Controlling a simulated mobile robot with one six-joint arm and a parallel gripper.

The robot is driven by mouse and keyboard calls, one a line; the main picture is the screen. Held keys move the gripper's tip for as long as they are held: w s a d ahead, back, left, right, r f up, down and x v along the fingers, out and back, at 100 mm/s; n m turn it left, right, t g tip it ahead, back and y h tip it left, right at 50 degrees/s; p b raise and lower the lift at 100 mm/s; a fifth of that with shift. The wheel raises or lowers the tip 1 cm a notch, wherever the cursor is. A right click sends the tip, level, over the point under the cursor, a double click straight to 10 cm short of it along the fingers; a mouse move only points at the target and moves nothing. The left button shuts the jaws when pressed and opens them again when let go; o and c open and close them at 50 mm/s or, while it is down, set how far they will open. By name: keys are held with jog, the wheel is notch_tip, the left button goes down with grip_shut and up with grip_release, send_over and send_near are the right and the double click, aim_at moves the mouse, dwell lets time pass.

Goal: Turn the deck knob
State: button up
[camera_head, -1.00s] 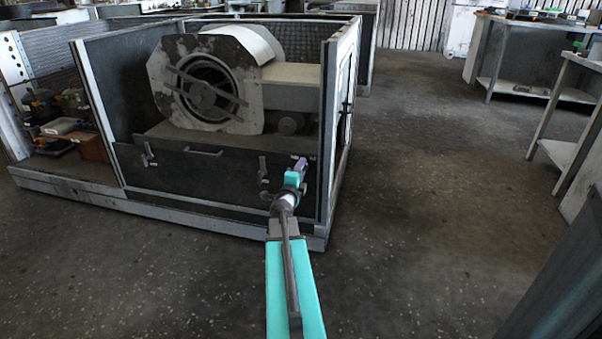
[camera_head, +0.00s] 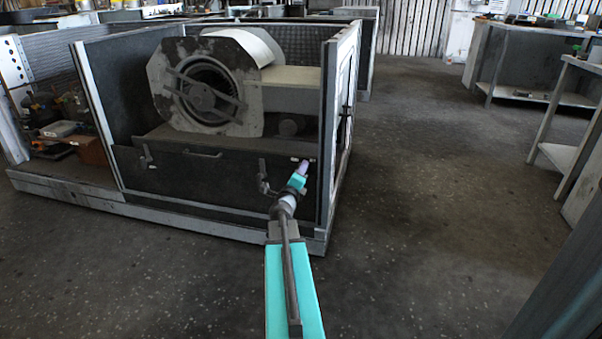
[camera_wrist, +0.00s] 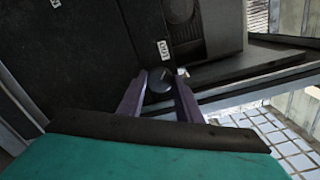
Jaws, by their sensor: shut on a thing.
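The deck knob (camera_wrist: 160,80) is a round dark knob in the wrist view, next to a small white label. My gripper (camera_wrist: 158,88) has its two purple fingers on either side of the knob, shut on it. In the head view my gripper (camera_head: 304,166) is at the upper right of the dark front panel (camera_head: 200,178), near the right corner post. It hides the knob there. The wrist view is tilted relative to the panel. The knob's turn angle cannot be read.
The blower housing (camera_head: 213,85) stands on the deck behind the panel. A dark lever (camera_head: 263,172) is just left of my gripper, with a bar handle (camera_head: 203,154) further left. The right post (camera_head: 326,140) is close. Open floor lies right.

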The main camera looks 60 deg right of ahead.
jog(key=o, duration=1)
jog(key=shift+o, duration=0.2)
jog(key=shift+a, duration=0.1)
jog(key=p+v, duration=0.4)
jog(key=v, duration=0.4)
jog(key=shift+a, duration=0.3)
jog(key=p, duration=0.1)
jog(key=a+p, duration=0.1)
jog(key=p, duration=0.1)
jog(key=shift+s+r, duration=0.15)
jog(key=shift+s, duration=0.1)
jog(key=p+v, duration=0.3)
jog(key=p, duration=0.4)
jog(key=shift+s+a, duration=0.1)
jog(key=shift+a, duration=0.25)
